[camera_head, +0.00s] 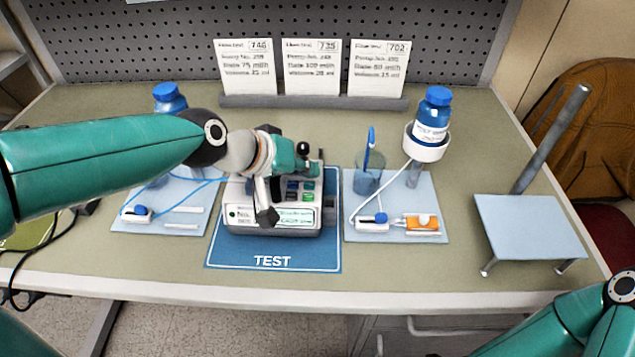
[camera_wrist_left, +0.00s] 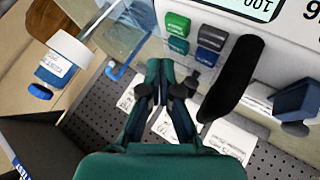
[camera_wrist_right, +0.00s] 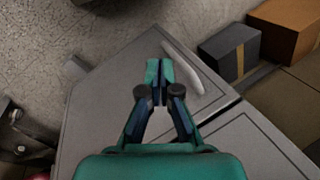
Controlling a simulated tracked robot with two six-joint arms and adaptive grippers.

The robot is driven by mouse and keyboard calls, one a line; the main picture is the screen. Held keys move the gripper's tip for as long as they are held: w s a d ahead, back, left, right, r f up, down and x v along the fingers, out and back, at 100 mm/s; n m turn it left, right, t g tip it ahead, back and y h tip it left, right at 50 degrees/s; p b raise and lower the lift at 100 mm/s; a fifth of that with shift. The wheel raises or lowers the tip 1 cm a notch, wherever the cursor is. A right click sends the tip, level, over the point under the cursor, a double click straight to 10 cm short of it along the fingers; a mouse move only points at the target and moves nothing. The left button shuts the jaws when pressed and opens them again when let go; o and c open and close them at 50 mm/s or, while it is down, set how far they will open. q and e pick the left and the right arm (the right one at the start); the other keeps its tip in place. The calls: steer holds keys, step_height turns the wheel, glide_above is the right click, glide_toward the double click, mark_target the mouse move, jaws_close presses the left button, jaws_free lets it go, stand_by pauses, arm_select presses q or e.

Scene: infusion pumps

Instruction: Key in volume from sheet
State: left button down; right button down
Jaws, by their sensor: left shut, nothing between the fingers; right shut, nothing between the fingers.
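The infusion pump (camera_head: 275,226) stands on the blue TEST mat (camera_head: 272,262). My left gripper (camera_head: 304,164) is shut and empty above its keypad. In the left wrist view, its closed fingertips (camera_wrist_left: 163,75) are close to green and blue keys (camera_wrist_left: 210,38); contact cannot be told. A strip of the display (camera_wrist_left: 255,6) shows there, upside down, seemingly reading 100. Three sheets headed 746 (camera_head: 247,68), 735 (camera_head: 312,68) and 702 (camera_head: 377,68) stand behind; their small print is blurred. My right gripper (camera_wrist_right: 158,75) is shut and empty, over the floor and a grey cabinet.
A similar mat (camera_head: 178,222) lies left, partly behind my left arm.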

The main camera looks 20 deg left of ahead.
stand_by(0.3)
arm_select(q)
steer(key=shift+s+f+b, duration=0.25)
steer(key=shift+f+b, duration=0.15)
steer(key=shift+b, duration=0.05)
steer(key=shift+f+b, duration=0.4)
stand_by(0.5)
steer(key=shift+s+d+f, duration=0.1)
steer(key=shift+s+f, duration=0.05)
steer(key=shift+f, duration=0.3)
stand_by(0.5)
steer(key=shift+r+p, duration=0.35)
steer(key=shift+r, duration=0.6)
